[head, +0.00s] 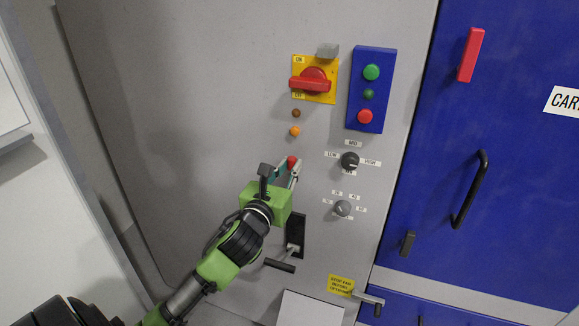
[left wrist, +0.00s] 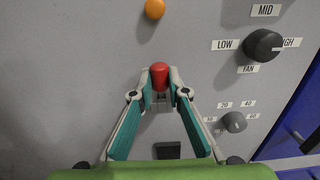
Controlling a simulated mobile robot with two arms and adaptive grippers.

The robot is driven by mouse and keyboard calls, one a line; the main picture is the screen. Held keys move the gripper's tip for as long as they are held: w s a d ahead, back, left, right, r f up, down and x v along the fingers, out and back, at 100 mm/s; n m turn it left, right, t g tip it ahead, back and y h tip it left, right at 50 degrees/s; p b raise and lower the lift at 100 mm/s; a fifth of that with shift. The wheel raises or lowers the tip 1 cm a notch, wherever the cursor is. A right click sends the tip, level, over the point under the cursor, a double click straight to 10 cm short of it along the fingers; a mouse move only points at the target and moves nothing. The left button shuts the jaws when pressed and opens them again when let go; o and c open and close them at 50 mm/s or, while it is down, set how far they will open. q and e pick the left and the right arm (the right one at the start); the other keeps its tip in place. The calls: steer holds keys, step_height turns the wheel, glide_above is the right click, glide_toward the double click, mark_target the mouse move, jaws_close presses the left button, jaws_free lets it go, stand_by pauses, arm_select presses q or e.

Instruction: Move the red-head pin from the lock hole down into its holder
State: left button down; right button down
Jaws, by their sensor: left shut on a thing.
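The red-head pin (head: 291,161) shows as a small red cap at the tips of my left gripper (head: 289,169), in front of the grey panel below the orange lamp. In the left wrist view the red head (left wrist: 159,76) stands between the two fingertips of my left gripper (left wrist: 160,88), which are closed on it from both sides. The pin's shank is hidden, so I cannot tell whether it sits in a hole. I cannot make out the lock hole or the holder. My right gripper is not in view.
A red rotary switch (head: 312,80) on a yellow plate and a blue button box (head: 355,112) are above. The fan knob (head: 350,160) and a smaller knob (head: 343,208) are to the right. A black slotted plate (head: 301,226) with a lever is below. Bare panel lies left.

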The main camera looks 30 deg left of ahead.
arm_select(q)
steer(key=shift+f, duration=0.1)
steer(key=c, duration=1.9)
jaws_free()
